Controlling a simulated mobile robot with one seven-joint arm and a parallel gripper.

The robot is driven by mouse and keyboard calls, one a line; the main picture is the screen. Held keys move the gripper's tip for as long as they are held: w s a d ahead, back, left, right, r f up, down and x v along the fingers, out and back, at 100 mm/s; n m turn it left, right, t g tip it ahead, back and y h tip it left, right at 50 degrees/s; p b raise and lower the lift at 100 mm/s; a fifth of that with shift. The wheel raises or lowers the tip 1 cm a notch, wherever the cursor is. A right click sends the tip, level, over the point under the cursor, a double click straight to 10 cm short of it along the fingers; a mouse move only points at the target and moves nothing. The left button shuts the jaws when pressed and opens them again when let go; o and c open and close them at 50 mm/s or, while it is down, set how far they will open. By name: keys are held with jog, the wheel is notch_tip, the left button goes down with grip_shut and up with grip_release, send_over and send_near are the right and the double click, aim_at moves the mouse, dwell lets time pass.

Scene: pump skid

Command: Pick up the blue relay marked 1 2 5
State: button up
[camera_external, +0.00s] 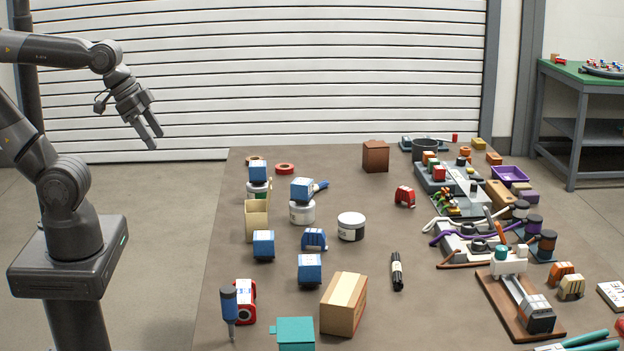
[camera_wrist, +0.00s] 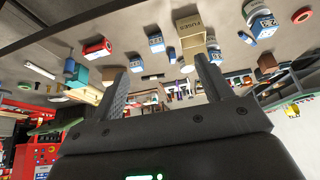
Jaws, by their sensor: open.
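An open beige box (camera_external: 256,222), a white jar (camera_external: 351,227), a cardboard box (camera_external: 344,304), a red-and-white object (camera_external: 245,301) and a blue-handled screwdriver (camera_external: 229,305) stand nearby. Pump parts and cables crowd the table's right side. The middle strip has bare room.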

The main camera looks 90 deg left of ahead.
jog(key=shift+w, duration=0.1)
jog(key=g, duration=0.1)
send_over(263, 235)
jog(key=s, duration=0.3)
notch_tip(263, 235, down, 17)
jog(key=shift+x, duration=2.8)
jog(key=x, duration=0.3)
jog(key=shift+s+f, duration=0.1)
jog(key=shift+f, duration=0.25)
jog(key=shift+x, duration=0.75)
jog(key=shift+c, duration=0.3)
jog(key=c, duration=1.1)
